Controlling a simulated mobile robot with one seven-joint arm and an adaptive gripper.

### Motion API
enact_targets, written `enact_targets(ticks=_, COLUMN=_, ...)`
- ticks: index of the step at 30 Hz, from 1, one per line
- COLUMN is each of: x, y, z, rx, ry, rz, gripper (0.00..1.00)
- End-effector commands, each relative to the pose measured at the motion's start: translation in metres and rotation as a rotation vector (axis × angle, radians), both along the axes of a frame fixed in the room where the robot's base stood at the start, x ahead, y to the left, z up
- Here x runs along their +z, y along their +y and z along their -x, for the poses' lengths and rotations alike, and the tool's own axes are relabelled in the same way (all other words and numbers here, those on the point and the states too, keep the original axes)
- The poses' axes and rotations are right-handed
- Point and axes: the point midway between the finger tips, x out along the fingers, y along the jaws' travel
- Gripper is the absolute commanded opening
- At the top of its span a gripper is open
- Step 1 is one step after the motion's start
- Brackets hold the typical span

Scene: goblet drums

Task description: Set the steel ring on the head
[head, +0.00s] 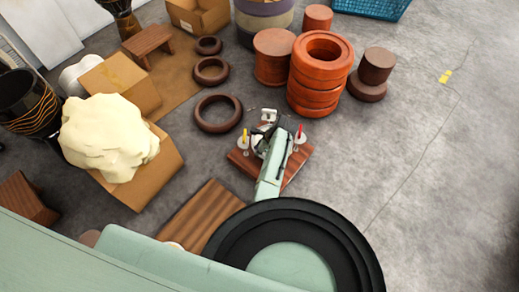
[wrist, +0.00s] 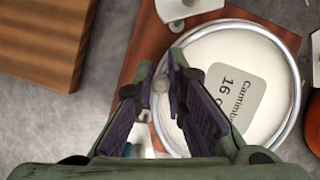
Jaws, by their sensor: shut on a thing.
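In the wrist view, a white drum head (wrist: 203,58) with a grey label lies below my gripper. The silver steel ring (wrist: 299,86) shows as a bright band around the head's edge. I cannot tell whether it rests on the head or is held just above it. My gripper (wrist: 175,88) is at the ring's left side, its purple-padded fingers closed on what looks like the ring; the contact is partly hidden. In the head view, my gripper (head: 268,133) is over a reddish wooden board (head: 296,163), and my arm hides most of the head and ring.
Metal plates with pegs flank the head on the board. Brown wooden rings (head: 218,127) lie behind left. Stacked orange rings (head: 307,97) stand behind right. A striped wooden board (head: 198,212) and a box with a cream lump (head: 110,130) are left. The right floor is mostly clear.

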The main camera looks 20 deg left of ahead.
Motion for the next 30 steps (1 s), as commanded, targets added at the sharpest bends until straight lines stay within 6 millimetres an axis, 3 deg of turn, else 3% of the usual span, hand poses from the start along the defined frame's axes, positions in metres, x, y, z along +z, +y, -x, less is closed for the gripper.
enact_targets(ticks=18, x=-0.0017, y=0.0028, z=-0.0011, rx=0.001, ry=-0.001, rz=0.000, gripper=0.00)
enact_targets(ticks=19, x=-0.0020, y=0.0028, z=-0.0011, rx=0.001, ry=-0.001, rz=0.000, gripper=0.12)
enact_targets(ticks=30, x=-0.0024, y=0.0027, z=-0.0009, rx=0.001, ry=0.000, rz=0.000, gripper=0.35)
